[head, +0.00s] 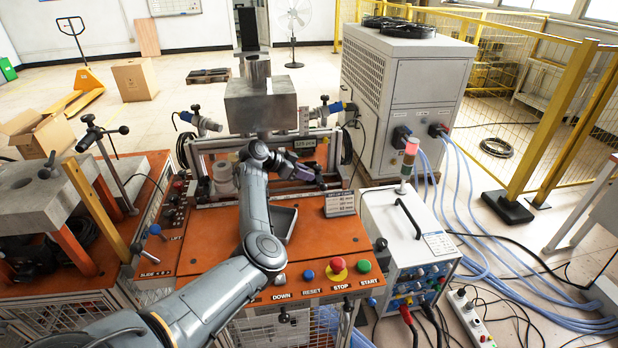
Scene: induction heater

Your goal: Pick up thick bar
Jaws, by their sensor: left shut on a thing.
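My left arm reaches in from the lower left, over the orange bench. My left gripper (312,175) points to the right above the back of the bench, in front of the machine's press frame. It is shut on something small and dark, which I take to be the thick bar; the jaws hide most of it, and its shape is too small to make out. My right gripper is not in view.
The orange bench (222,262) carries a row of push buttons (337,267) at its front. A dark tray (284,222) lies beside my forearm. A metal press block (262,105) stands behind. A white control box (405,235) with a signal lamp stands at right.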

